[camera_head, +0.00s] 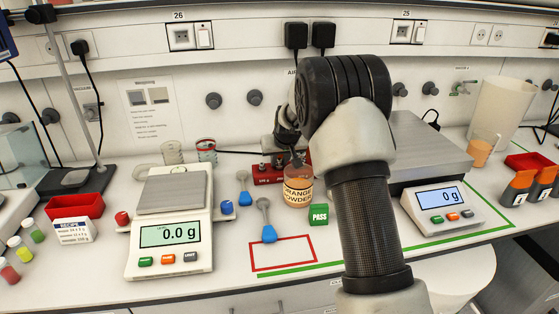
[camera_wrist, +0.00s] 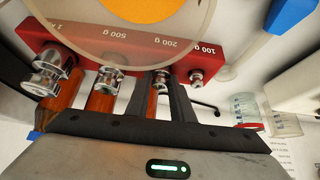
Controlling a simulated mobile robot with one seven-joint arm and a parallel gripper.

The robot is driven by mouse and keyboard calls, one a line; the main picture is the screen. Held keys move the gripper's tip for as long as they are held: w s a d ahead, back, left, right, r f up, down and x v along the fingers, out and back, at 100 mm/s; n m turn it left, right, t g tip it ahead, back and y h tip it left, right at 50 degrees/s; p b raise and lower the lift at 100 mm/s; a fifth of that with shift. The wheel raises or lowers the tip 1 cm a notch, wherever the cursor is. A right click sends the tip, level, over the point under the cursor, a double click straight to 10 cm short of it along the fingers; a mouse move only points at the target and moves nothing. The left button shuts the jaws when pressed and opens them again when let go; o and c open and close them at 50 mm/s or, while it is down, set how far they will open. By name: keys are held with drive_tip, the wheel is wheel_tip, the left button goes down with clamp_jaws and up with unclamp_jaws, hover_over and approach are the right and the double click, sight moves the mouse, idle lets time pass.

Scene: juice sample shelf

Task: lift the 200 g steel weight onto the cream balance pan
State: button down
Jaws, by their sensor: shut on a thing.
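The 200 g steel weight (camera_wrist: 160,77) is between the dark fingers of my gripper (camera_wrist: 158,88) in the wrist view. The gripper is shut on it, at the 200 g label of the red weight rack (camera_wrist: 135,51). I cannot tell whether the weight is clear of its seat. The cream balance (camera_head: 168,247) stands to the left and reads 0.0 g. Its steel pan (camera_head: 172,193) is empty.
Neighbouring weights (camera_wrist: 105,81) stand close on both sides. The orange powder jar (camera_head: 298,187) stands right in front of the rack. A larger balance (camera_head: 443,206) is at right. Glass beakers (camera_head: 206,151) stand behind the pan.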

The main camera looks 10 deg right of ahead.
sight(279, 160)
drive_tip(key=shift+r, duration=0.75)
idle(0.5)
drive_tip(key=shift+r+p, duration=0.75)
drive_tip(key=shift+r, duration=0.25)
